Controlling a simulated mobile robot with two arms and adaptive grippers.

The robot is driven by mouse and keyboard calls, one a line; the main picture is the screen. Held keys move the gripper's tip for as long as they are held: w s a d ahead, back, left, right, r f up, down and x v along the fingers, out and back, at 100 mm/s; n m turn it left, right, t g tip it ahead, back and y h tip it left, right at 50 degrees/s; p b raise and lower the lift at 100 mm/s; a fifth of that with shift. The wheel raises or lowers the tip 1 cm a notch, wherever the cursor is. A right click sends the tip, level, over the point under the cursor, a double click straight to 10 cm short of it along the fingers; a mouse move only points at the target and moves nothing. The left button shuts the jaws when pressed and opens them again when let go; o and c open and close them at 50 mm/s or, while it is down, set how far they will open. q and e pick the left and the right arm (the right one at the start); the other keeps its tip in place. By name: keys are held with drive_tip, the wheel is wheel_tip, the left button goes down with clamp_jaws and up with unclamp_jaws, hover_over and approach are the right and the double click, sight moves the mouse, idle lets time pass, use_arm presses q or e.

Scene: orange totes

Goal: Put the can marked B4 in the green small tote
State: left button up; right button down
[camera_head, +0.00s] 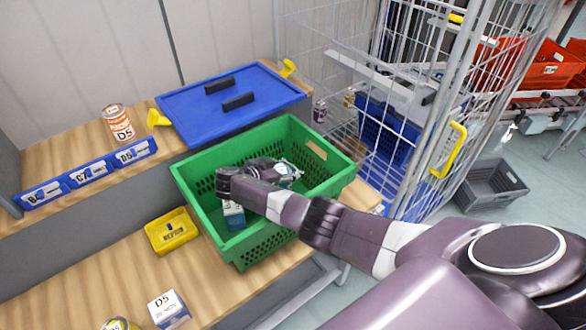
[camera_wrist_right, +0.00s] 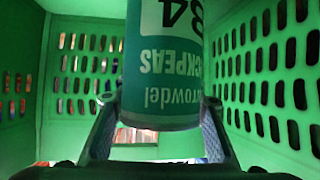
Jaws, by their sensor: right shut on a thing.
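The green small tote (camera_head: 325,191) stands open on the front edge of the wooden shelf. My right arm reaches into it from the right. My right gripper (camera_head: 284,170) is inside the tote, below its rim. In the right wrist view it is shut on a green and white can (camera_wrist_right: 160,95), between the two fingers. The can's label reads upside down, with chickpeas-like lettering and a mark ending in 4, its first character partly cut off. Perforated green walls surround the can. A white and teal carton-like thing (camera_head: 233,215) shows in the tote below my wrist. My left gripper is not in view.
A blue tote lid (camera_head: 200,105) lies behind the tote. An orange-white can marked D5 (camera_head: 118,124) stands on the upper shelf at left. A yellow bin (camera_head: 172,232) and a D5 box (camera_head: 169,309) are left of the tote. A wire cage cart (camera_head: 440,110) stands at right.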

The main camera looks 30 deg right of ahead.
drive_tip(key=shift+f, duration=0.2)
drive_tip(key=c, duration=1.2)
unclamp_jaws()
drive_tip(key=shift+s+f, duration=0.1)
drive_tip(key=shift+o, duration=0.2)
drive_tip(key=shift+r, duration=0.25)
drive_tip(key=v, duration=1.2)
drive_tip(key=shift+r, duration=0.45)
